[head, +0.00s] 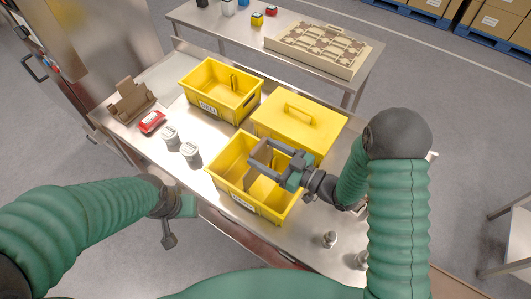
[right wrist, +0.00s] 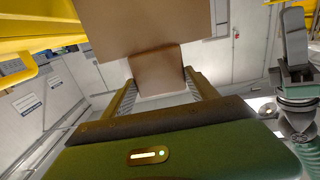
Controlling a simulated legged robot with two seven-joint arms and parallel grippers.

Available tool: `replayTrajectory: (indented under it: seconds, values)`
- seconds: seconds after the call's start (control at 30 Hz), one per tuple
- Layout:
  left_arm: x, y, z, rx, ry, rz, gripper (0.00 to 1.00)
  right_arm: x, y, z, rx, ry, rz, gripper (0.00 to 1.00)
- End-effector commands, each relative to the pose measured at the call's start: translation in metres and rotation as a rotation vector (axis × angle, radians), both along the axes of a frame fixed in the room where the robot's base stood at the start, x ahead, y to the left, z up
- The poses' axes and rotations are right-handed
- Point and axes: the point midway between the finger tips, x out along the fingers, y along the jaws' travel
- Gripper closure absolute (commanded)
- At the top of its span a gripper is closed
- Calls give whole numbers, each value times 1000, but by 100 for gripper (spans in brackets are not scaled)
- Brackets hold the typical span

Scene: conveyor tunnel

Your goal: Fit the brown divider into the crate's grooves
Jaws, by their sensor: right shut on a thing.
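The open yellow crate (head: 222,172) stands at the front of the steel table in the head view. My right gripper (head: 268,160) is over the crate's right part, shut on the brown divider (head: 261,154). The divider stands at or just within the crate opening; whether its edges sit in the grooves cannot be told. In the right wrist view the brown divider (right wrist: 156,68) lies between the fingers of my right gripper (right wrist: 160,85). My left gripper (head: 168,238) hangs off the table's front edge, away from the crate; its jaws are unclear.
A second open yellow crate (head: 205,100) and a yellow lidded box (head: 300,117) stand behind. Left are two cans (head: 190,153), a red item (head: 151,122) and a brown cardboard piece (head: 131,101). Small metal parts (head: 329,239) stand at the front right.

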Motion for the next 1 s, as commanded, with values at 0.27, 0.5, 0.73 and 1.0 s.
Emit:
replayTrajectory:
  seconds: [0.27,0.5,0.73,1.0]
  values:
    - [0,0,-4,0,0,0,64,0,0,-4,0,0,0,100]
    - [0,0,-20,0,0,0,64,0,0,-22,1,-1,0,100]
    - [0,0,-33,0,0,0,64,0,0,-38,1,-1,0,100]
    - [0,0,-49,0,0,0,64,0,0,-57,0,0,0,100]
